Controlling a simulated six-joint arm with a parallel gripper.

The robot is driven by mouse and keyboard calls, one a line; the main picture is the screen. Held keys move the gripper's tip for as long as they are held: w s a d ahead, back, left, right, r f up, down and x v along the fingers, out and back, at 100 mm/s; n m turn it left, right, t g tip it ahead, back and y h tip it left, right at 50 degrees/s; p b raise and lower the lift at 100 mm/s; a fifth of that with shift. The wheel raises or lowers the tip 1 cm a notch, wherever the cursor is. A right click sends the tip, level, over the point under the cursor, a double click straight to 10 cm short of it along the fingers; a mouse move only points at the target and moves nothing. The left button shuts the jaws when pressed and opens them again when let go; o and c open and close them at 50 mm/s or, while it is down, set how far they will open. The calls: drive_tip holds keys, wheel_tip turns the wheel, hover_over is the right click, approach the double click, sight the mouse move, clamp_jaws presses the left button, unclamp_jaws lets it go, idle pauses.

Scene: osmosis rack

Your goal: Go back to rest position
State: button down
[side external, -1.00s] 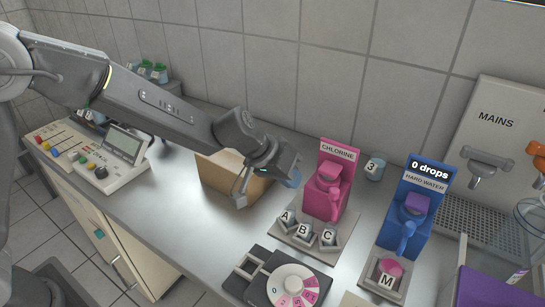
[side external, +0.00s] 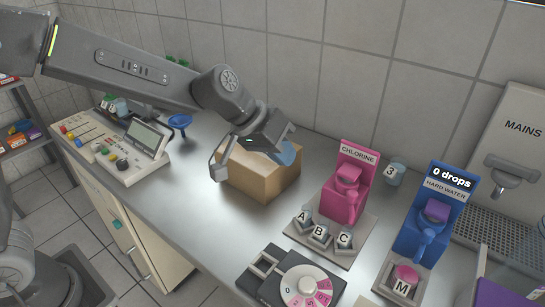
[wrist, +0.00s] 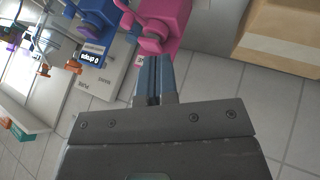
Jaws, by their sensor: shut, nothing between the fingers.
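My gripper (side external: 287,154) is shut and empty, with its blue fingers together. In the side view it hangs in front of or above the right end of a brown cardboard box (side external: 257,182); the exact gap cannot be told. In the wrist view the closed fingers (wrist: 154,78) point toward the pink chlorine dispenser (wrist: 168,28), and the box (wrist: 285,32) lies at the upper right. My gripper hides part of the box's top in the side view.
The pink chlorine dispenser (side external: 346,185) stands behind cups A, B and C. The blue hard water dispenser (side external: 432,215) reads 0 drops. A dial device (side external: 295,285) sits at the front, and a keypad meter (side external: 118,150) at left.

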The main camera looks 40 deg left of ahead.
drive_tip(key=s+a+r+y, duration=0.1)
drive_tip(key=s+a+y, duration=0.1)
drive_tip(key=s+a, duration=0.6)
drive_tip(key=s+a+r+y, duration=0.2)
drive_tip(key=s+a, duration=0.7)
drive_tip(key=s, duration=0.5)
drive_tip(key=shift+s+a+r+y, duration=0.15)
drive_tip(key=shift+s+a+y, duration=0.05)
drive_tip(key=shift+y, duration=0.4)
